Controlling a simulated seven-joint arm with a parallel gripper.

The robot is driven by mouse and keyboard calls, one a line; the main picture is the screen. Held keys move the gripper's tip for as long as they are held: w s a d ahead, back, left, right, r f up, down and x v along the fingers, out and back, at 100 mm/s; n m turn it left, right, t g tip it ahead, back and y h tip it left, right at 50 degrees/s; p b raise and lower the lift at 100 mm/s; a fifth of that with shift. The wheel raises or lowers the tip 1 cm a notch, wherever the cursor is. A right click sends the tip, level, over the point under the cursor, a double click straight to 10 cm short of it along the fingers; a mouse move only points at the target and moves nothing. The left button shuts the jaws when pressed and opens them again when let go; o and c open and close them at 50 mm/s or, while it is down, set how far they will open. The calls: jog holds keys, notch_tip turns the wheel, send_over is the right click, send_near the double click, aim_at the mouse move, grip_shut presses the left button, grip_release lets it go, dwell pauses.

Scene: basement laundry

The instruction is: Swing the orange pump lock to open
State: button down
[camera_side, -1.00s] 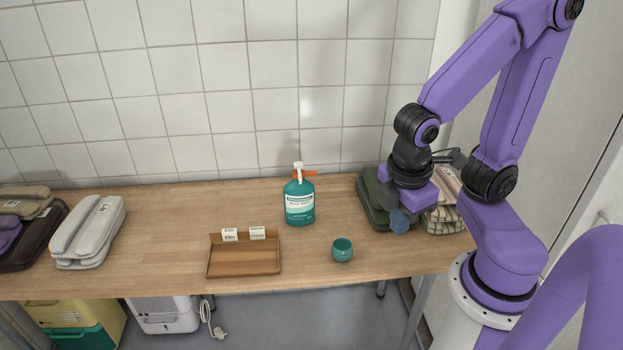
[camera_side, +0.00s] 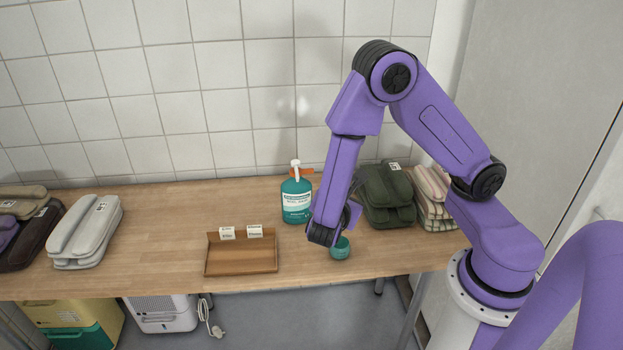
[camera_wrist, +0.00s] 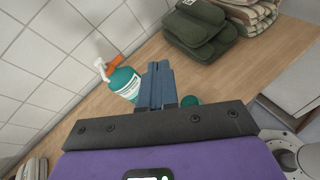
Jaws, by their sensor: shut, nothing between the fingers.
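The teal pump bottle (camera_side: 297,203) stands upright on the table with a white pump head (camera_side: 295,168). The orange pump lock (camera_side: 302,171) sits at the pump's neck and sticks out to the right in the side view. In the wrist view the bottle (camera_wrist: 124,82) and the orange lock (camera_wrist: 112,65) show beyond my fingers, up and to the left. My gripper (camera_wrist: 158,72) is shut and empty, apart from the bottle. In the side view my arm hides my fingers.
A teal cup (camera_side: 340,250) stands in front of the bottle, close to my wrist. A brown tray (camera_side: 240,262) with two labels lies left of it. Folded green (camera_side: 385,196) and striped towels (camera_side: 433,195) are at the right, grey ones (camera_side: 86,232) at the left.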

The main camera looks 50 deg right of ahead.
aim_at(310, 172)
jog(key=w+f+n+t, duration=0.7)
jog(key=f, duration=0.1)
jog(key=shift+f+n, duration=0.2)
jog(key=shift+n, duration=0.2)
jog(key=x, duration=1.4)
jog(key=shift+w, duration=0.1)
